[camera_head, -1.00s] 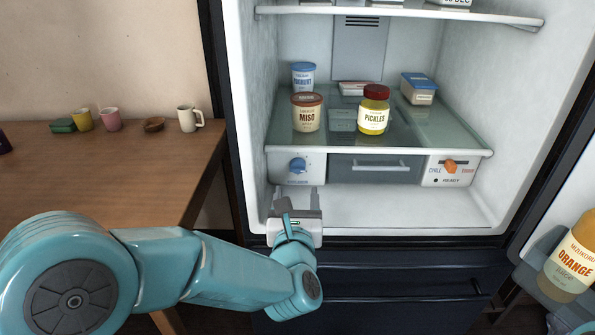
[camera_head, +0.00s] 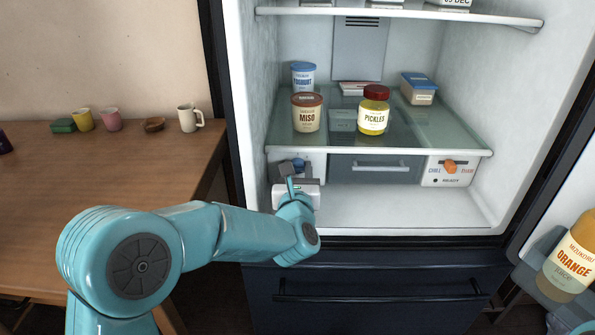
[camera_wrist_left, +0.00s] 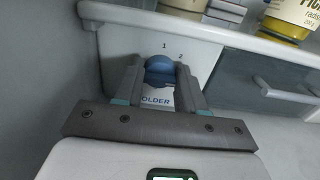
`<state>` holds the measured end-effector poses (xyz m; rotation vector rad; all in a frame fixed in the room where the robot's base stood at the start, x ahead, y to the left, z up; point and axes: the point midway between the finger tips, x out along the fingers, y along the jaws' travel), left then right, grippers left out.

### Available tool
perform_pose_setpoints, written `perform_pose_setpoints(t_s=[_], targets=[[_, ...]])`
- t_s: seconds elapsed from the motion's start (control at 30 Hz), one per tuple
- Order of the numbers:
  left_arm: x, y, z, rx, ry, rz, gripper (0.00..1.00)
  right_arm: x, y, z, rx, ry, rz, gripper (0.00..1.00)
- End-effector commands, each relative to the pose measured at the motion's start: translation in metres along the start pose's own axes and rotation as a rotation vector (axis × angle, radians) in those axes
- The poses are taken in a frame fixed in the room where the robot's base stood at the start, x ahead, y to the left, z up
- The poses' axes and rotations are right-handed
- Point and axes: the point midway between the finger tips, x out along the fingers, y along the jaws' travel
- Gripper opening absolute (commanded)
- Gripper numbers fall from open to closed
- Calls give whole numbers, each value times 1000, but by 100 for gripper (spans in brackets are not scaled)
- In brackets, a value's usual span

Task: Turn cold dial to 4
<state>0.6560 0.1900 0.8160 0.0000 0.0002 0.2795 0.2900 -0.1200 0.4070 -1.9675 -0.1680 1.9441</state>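The cold dial (camera_head: 298,162) is a blue knob on the white panel at the left under the glass shelf, partly hidden by my gripper in the head view. In the left wrist view the blue dial (camera_wrist_left: 160,68) has the numbers 1 and 2 above it and the letters "OLDER" below; other numbers and its pointer are not readable. My left gripper (camera_head: 297,170) is at the dial. In the left wrist view its open fingers (camera_wrist_left: 158,76) stand on both sides of the dial; I cannot tell whether they touch it. My right gripper is not in view.
A grey drawer (camera_head: 375,168) with a handle lies right of the dial, then an orange knob (camera_head: 450,166). A miso tub (camera_head: 307,112) and a pickles jar (camera_head: 374,110) stand on the shelf above. The fridge floor (camera_head: 400,212) is clear.

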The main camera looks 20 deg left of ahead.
Motion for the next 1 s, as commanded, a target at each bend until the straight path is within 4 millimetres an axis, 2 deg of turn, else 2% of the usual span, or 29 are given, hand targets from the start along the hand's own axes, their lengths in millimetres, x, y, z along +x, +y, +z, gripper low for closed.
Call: perform_pose_setpoints(t_s=[0.27, 0.47, 0.7, 1.0], targets=[[0, 0, -1, 14, -1, 0, 9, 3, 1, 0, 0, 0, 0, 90], [0, -1, -3, 92, -2, -1, 9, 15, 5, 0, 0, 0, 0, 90], [0, -1, -4, 275, -2, 0, 9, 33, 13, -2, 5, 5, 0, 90], [0, -2, -2, 526, -2, 0, 9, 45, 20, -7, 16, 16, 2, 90]])
